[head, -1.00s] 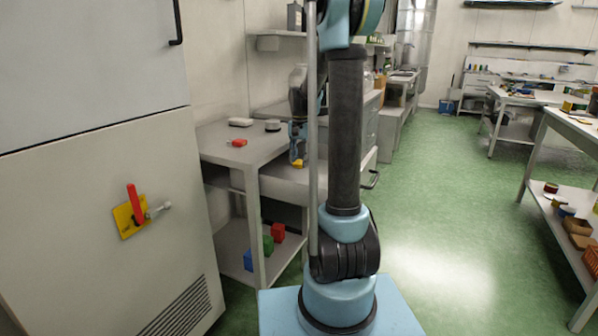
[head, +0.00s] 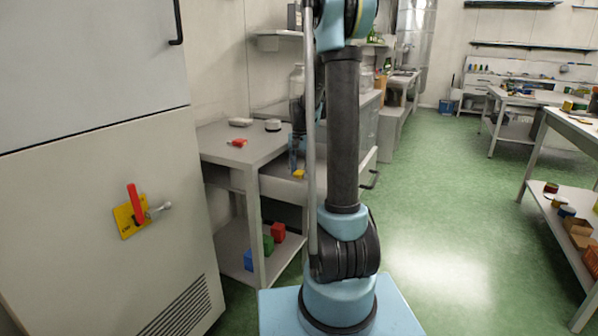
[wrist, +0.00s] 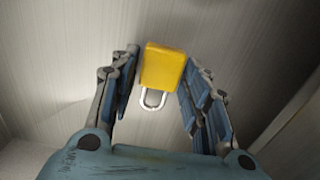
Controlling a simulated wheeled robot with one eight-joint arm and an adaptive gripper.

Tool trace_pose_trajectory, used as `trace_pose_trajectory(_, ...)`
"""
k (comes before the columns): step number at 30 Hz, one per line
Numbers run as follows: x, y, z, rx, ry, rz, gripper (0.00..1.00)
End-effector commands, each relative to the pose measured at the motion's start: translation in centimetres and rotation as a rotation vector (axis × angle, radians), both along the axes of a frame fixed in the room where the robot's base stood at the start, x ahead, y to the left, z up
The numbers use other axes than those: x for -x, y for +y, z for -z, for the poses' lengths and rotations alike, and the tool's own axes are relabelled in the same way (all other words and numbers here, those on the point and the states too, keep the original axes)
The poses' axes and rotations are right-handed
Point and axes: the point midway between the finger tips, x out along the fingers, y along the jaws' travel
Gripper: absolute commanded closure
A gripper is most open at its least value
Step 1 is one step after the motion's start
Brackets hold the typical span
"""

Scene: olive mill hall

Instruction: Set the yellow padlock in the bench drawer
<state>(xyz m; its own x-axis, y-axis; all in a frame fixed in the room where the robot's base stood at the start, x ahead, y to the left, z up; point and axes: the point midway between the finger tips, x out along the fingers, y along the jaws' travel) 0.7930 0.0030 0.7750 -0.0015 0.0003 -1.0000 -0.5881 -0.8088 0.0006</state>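The yellow padlock (head: 299,174) is at the fingertips of my gripper (head: 297,166), over the open bench drawer (head: 284,189). In the wrist view the padlock (wrist: 163,67) sits between the two fingertips (wrist: 162,62), its silver shackle pointing back toward the palm. The fingers close in on its two sides, and my gripper looks shut on it. A pale grey surface lies behind it. Whether the padlock touches the drawer floor cannot be told. My arm hides part of the drawer in the head view.
A red padlock (head: 238,142), a white dish (head: 240,122) and a round white-topped item (head: 273,125) are on the workbench (head: 215,143). Red (head: 278,231), green (head: 268,244) and blue (head: 248,260) blocks lie on its lower shelf. A grey cabinet (head: 90,220) stands close at left.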

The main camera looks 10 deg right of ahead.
Motion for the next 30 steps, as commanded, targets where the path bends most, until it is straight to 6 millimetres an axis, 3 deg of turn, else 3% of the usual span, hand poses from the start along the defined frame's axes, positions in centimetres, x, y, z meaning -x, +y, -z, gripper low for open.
trace_pose_trajectory(11,0.0,0.0,-1.1,0.000,0.000,0.000,0.57)
trace_pose_trajectory(30,0.0,0.0,-11.0,0.000,0.000,0.000,0.57)
